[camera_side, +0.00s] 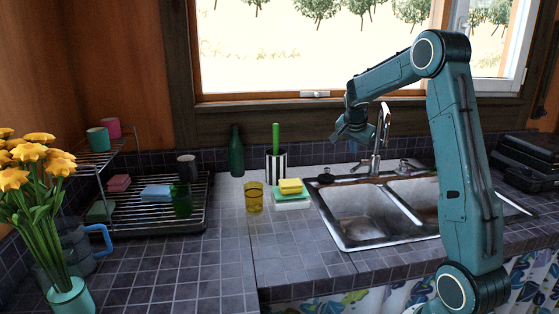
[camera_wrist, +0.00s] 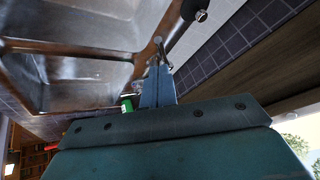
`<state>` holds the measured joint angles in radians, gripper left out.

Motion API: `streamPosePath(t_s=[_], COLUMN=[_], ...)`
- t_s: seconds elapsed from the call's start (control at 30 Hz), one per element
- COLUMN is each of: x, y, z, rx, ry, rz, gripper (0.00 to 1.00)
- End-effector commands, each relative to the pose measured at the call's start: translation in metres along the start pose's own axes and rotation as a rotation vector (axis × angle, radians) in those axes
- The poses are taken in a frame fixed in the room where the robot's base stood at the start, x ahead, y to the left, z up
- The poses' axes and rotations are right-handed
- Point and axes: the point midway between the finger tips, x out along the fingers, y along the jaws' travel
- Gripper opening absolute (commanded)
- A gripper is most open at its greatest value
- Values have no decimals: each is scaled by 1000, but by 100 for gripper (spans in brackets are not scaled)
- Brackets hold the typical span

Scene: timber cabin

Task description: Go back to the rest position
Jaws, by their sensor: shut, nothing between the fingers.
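My gripper (camera_side: 352,133) is raised above the back left part of the sink, in front of the window and just left of the tap. It is shut and holds nothing. In the wrist view my gripper (camera_wrist: 158,72) points towards the sink and the tap, and its fingers are together. My arm bends high at the elbow and comes down on the right side of the counter.
The double sink (camera_side: 375,215) and tap (camera_side: 378,140) lie below my gripper. Left of them stand stacked sponges (camera_side: 290,193), a striped cup (camera_side: 276,165), a yellow glass (camera_side: 253,198), a green bottle (camera_side: 236,152) and a dish rack (camera_side: 150,220).

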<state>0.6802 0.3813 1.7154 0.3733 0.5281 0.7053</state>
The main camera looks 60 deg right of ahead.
Motion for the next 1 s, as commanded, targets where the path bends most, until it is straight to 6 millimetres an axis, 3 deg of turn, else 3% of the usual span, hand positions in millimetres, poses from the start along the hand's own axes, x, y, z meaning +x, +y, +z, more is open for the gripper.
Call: streamPosePath(t_s=[0.27, 0.53, 0.77, 1.0], x=[-47, -122, -179, -226], y=[-9, -6, 14, 50], z=[31, 90, 140, 190], rx=[-132, -377, -599, -836], ry=[-36, -95, -138, -170], rz=[-63, -173, -273, -378], gripper=[0, 0, 0, 0])
